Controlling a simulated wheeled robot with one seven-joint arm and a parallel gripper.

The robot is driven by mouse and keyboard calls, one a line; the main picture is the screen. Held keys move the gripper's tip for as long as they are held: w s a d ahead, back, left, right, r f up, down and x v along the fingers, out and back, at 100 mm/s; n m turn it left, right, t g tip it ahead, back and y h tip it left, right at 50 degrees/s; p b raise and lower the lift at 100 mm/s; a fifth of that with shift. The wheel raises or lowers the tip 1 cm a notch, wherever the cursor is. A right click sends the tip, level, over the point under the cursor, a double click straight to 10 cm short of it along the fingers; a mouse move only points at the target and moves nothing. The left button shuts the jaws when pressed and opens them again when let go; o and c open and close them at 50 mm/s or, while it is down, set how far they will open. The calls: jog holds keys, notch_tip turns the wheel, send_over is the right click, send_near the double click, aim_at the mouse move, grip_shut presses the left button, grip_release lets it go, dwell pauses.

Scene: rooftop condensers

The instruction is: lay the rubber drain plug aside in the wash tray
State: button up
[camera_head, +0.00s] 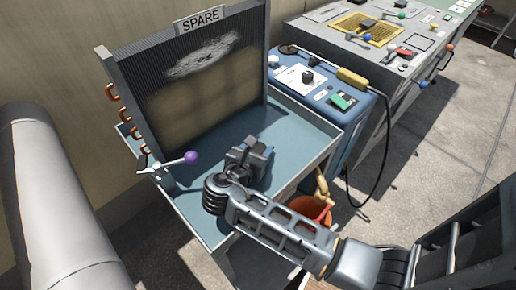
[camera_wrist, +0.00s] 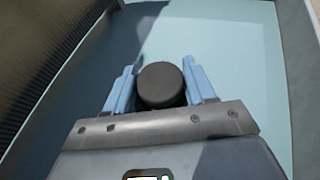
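The rubber drain plug (camera_wrist: 161,85) is a dark round piece between the two blue fingers of my gripper (camera_wrist: 160,88) in the wrist view. Both fingers meet its sides, so my gripper is shut on it. In the head view my gripper (camera_head: 250,158) is over the wash tray, and I cannot make out the plug apart from it. The wash tray (camera_head: 203,222) is a shallow pale blue tray with a raised rim. Its bare floor (camera_wrist: 225,50) shows beyond the plug in the wrist view. I cannot tell whether the plug touches the floor.
A finned panel marked SPARE (camera_head: 205,75) stands along the tray's back, with copper bends on its left side. A purple-knobbed lever (camera_head: 190,158) is at the tray's left. A blue unit (camera_head: 325,95) adjoins the right. An orange bucket (camera_head: 312,208) is below the tray's front right.

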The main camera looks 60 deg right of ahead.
jog(key=o, duration=0.5)
jog(key=shift+c, duration=0.2)
jog(key=p+v, duration=0.1)
jog(key=v, duration=1.1)
jog(key=shift+r, duration=0.1)
